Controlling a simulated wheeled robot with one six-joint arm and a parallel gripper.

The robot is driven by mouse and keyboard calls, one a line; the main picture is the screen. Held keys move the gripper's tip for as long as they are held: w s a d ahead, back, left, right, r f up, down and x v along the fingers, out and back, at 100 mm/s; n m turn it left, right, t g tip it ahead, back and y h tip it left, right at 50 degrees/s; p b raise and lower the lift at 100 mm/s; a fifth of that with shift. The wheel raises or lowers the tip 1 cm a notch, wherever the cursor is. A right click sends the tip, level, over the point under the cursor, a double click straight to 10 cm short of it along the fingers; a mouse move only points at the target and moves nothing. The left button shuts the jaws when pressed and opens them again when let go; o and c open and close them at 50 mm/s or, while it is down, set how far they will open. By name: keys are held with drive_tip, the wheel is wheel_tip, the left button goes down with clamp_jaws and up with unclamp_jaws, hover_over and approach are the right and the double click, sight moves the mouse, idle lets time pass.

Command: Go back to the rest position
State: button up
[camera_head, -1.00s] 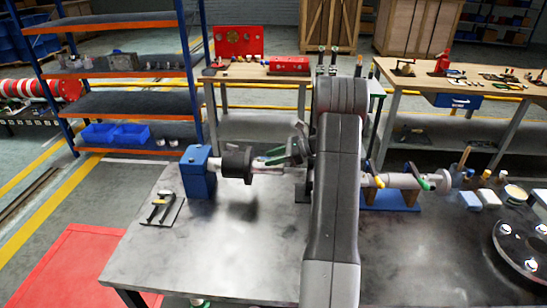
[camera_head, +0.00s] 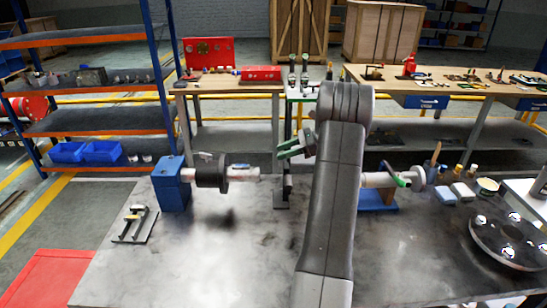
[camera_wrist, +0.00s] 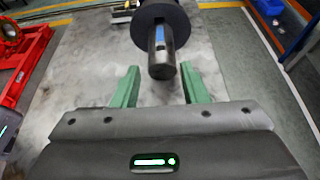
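My gripper (camera_head: 296,147) has green fingers and stands above the bench, right of the shaft's free end. In the wrist view my gripper (camera_wrist: 160,68) has its two fingers wide apart, with nothing held between them. The grey shaft end (camera_wrist: 161,58) appears beyond and between the fingers, apart from them. A black round coupling (camera_head: 212,172) sits on this shaft, which runs from a blue block (camera_head: 171,187). My own arm hides the middle of the bench and part of the shaft line. Another shaft section (camera_head: 380,179) shows right of my arm.
The metal bench (camera_head: 200,260) is clear at front left. A small tool holder (camera_head: 135,224) lies at its left. A round flanged disc (camera_head: 512,240) and small containers (camera_head: 463,190) are at right. Behind stand a blue-orange shelf (camera_head: 100,128) and wooden tables (camera_head: 450,82).

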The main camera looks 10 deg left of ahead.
sight(242, 165)
drive_tip(key=shift+d+r, duration=0.1)
drive_tip(key=shift+d, duration=0.1)
drive_tip(key=p+x, duration=0.3)
drive_tip(key=x, duration=1)
drive_tip(key=shift+a, duration=0.35)
drive_tip(key=shift+r, duration=0.2)
